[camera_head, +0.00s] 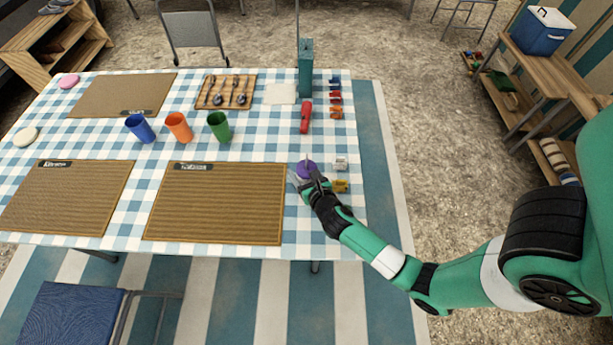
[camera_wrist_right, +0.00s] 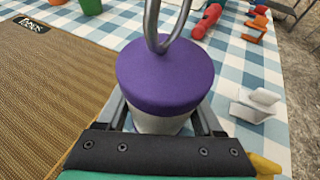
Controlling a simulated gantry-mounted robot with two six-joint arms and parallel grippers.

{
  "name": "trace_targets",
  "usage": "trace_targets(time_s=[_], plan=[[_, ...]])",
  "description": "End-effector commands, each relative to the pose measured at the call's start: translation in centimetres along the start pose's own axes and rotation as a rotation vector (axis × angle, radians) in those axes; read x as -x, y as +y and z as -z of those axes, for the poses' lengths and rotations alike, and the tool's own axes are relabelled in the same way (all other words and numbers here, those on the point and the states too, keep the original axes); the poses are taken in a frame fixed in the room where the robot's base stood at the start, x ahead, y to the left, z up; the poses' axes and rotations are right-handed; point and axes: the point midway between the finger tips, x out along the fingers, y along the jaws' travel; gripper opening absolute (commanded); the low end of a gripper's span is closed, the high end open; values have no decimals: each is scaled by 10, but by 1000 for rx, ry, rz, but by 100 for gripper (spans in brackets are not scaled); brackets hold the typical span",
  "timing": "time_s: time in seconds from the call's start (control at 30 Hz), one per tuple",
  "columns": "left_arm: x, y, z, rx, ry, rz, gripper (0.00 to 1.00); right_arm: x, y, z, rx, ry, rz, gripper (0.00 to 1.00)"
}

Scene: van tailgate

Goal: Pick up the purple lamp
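The purple lamp (camera_head: 307,168) stands on the checked tablecloth near the table's right side. In the right wrist view the lamp (camera_wrist_right: 166,75) has a purple top, a pale body and a metal loop handle. My right gripper (camera_head: 304,180) is at the lamp from the near side. In the right wrist view its fingers (camera_wrist_right: 162,118) are spread, one on each side of the pale body. The purple top hides the fingertips, so contact is unclear. My left gripper is not in view.
A white clip (camera_head: 340,163) and a yellow clip (camera_head: 341,186) lie close to the lamp's right. A red flashlight (camera_head: 305,117) lies behind it. A woven mat (camera_head: 215,203) is to the left, with several cups (camera_head: 178,126) beyond.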

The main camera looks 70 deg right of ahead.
Motion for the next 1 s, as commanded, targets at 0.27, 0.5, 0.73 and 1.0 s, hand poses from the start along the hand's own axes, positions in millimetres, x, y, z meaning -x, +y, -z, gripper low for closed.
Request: trace_targets(time_s=[0.27,0.5,0.73,1.0], plan=[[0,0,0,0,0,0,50,0,0,0,0,0,0,14],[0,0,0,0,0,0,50,0,0,0,0,-1,0,0],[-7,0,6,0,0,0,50,4,0,-10,0,-1,0,0],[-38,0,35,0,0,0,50,38,0,-48,2,0,-3,0]])
